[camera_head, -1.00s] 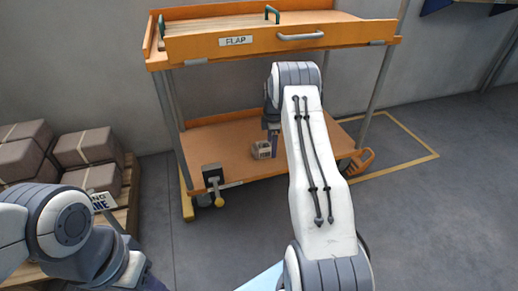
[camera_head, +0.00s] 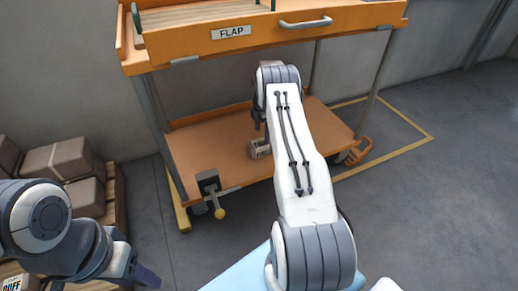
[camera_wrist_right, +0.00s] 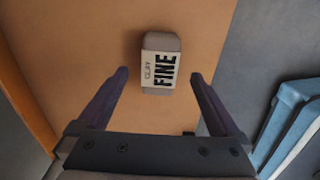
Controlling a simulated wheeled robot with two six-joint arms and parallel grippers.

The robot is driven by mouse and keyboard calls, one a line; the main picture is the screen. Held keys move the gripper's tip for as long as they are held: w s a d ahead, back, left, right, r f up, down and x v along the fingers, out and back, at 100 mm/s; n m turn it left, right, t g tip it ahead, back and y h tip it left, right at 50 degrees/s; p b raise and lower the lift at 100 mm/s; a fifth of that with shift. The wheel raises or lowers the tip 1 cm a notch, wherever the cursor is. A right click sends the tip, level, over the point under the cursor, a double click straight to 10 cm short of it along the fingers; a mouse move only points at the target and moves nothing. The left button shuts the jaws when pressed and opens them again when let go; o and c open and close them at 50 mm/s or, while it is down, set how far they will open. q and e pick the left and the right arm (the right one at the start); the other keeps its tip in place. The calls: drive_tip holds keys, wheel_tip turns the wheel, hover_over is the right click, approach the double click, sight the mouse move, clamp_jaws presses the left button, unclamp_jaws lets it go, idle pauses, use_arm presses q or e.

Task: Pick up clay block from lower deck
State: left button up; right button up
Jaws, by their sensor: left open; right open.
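The clay block (camera_head: 259,149) is a small grey-brown block with a white label. It rests on the orange lower deck (camera_head: 205,150) of the cart. In the right wrist view the block (camera_wrist_right: 160,62) lies just beyond the fingertips, between their lines, with "CLAY FINE" on its label. My right gripper (camera_wrist_right: 157,75) is open and empty above the deck; in the head view my right arm mostly hides it. My left gripper (camera_head: 145,277) is at the lower left, away from the cart, and its fingers are hard to make out.
The cart's upper deck (camera_head: 270,34), marked FLAP, overhangs the lower deck. A lever with a yellow knob (camera_head: 219,213) stands at the lower deck's front left. Brown blocks (camera_head: 62,158) are stacked on a pallet at left.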

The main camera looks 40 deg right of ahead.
sight(260, 143)
drive_tip(key=f, duration=0.1)
drive_tip(key=f+b, duration=0.1)
drive_tip(key=f, duration=0.1)
drive_tip(key=shift+w+a+f, duration=0.15)
drive_tip(key=shift+a+f, duration=0.1)
drive_tip(key=shift+f, duration=0.1)
drive_tip(key=f+b, duration=0.2)
drive_tip(key=f, duration=0.1)
drive_tip(key=f+b, duration=0.2)
drive_tip(key=shift+a, duration=0.25)
drive_tip(key=shift+r, duration=0.1)
drive_tip(key=shift+r, duration=0.1)
clamp_jaws()
